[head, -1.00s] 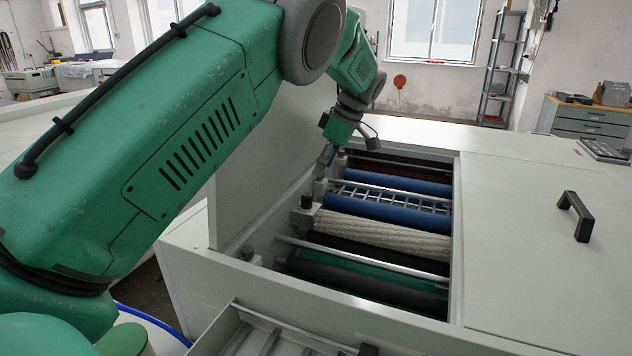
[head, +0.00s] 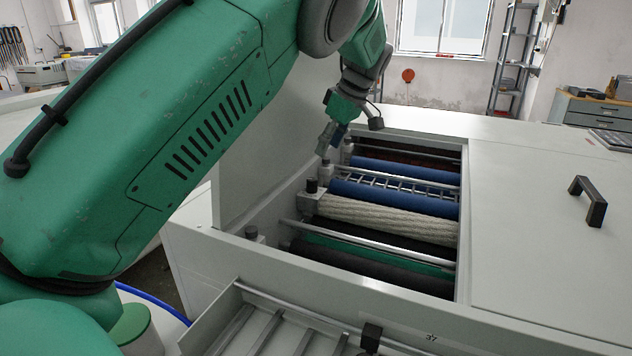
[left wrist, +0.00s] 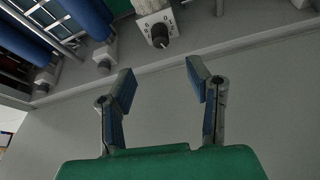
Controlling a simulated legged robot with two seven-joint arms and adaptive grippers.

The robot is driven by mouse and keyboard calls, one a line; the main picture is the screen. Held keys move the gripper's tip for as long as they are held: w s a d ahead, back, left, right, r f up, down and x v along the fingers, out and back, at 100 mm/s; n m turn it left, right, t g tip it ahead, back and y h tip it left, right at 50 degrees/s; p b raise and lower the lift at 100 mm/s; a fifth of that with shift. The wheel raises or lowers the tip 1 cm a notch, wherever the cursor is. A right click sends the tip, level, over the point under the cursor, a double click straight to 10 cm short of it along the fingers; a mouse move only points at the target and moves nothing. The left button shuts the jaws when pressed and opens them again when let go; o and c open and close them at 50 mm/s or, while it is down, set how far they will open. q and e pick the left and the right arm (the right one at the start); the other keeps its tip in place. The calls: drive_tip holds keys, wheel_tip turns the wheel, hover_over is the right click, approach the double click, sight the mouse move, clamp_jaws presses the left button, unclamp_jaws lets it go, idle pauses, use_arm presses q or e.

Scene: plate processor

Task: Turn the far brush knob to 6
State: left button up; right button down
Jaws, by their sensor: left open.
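My left gripper (head: 332,138) hangs over the far left side of the open roller bay. In the left wrist view it (left wrist: 160,84) is open and empty, its two blue-padded fingers wide apart. A dark knob (left wrist: 159,36) on a white block with dial marks lies beyond the fingertips there, apart from them. I cannot tell which digit it points to. In the head view a dark knob (head: 311,186) stands beside the cream brush (head: 385,218). A farther knob (head: 348,149) is small, close to the gripper.
Blue rollers (head: 400,197) and a metal lattice fill the bay. A raised light panel (head: 250,165) stands along its left side. A flat cover with a black handle (head: 588,200) lies to the right. A slatted tray (head: 270,330) is in front.

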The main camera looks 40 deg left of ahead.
sight(314, 179)
use_arm(q)
drive_tip(key=x, duration=1.1)
drive_tip(key=shift+a+r, duration=0.15)
drive_tip(key=shift+a, duration=0.15)
drive_tip(key=shift+f, duration=0.55)
drive_tip(key=shift+d, duration=0.1)
use_arm(e)
drive_tip(key=shift+a+r, duration=0.1)
drive_tip(key=shift+a, duration=0.05)
